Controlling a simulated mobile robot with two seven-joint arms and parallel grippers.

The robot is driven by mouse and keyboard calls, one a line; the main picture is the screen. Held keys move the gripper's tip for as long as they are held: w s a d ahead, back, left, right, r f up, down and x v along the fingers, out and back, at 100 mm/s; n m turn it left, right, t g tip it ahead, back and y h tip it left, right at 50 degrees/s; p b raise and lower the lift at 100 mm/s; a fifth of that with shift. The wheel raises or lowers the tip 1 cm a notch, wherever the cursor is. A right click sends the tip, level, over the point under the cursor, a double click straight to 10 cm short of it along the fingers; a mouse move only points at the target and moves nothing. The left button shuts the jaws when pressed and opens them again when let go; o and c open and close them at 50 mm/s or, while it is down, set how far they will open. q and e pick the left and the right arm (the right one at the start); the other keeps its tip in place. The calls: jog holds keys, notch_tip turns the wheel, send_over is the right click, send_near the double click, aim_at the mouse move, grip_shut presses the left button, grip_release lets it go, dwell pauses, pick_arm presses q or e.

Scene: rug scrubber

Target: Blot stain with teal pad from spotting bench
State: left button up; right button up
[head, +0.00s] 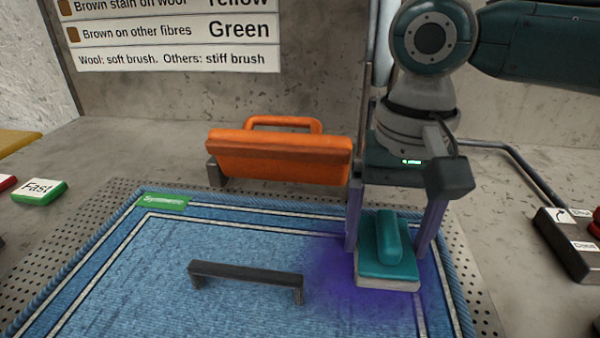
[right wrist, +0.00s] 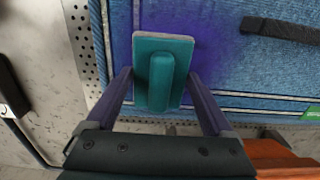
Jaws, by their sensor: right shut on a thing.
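The teal pad (head: 388,250) has a raised teal grip on top and a pale underside. My right gripper (head: 393,225) is shut on it, one finger on each side, and holds it flat at the right part of the blue rug (head: 170,285). A purple-blue stain (head: 325,283) spreads on the rug around and partly under the pad. Whether the pad presses on the rug is hard to tell. In the right wrist view the pad (right wrist: 163,75) sits between the fingers, with the stain (right wrist: 205,45) beside it. My left gripper is not in view.
A dark bar handle (head: 245,272) stands on the rug left of the pad. An orange clamp-like block with a handle (head: 280,155) stands at the rug's back edge. A green "Fast" button (head: 39,191) is at left; a dark control box (head: 566,243) is at right.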

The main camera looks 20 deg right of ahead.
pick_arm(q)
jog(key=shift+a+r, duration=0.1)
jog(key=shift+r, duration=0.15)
pick_arm(e)
jog(key=shift+f, duration=0.1)
dwell(0.5)
pick_arm(q)
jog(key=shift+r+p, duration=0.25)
jog(key=shift+p, duration=0.2)
pick_arm(e)
jog(key=shift+d+f, duration=0.1)
dwell(0.9)
dwell(0.9)
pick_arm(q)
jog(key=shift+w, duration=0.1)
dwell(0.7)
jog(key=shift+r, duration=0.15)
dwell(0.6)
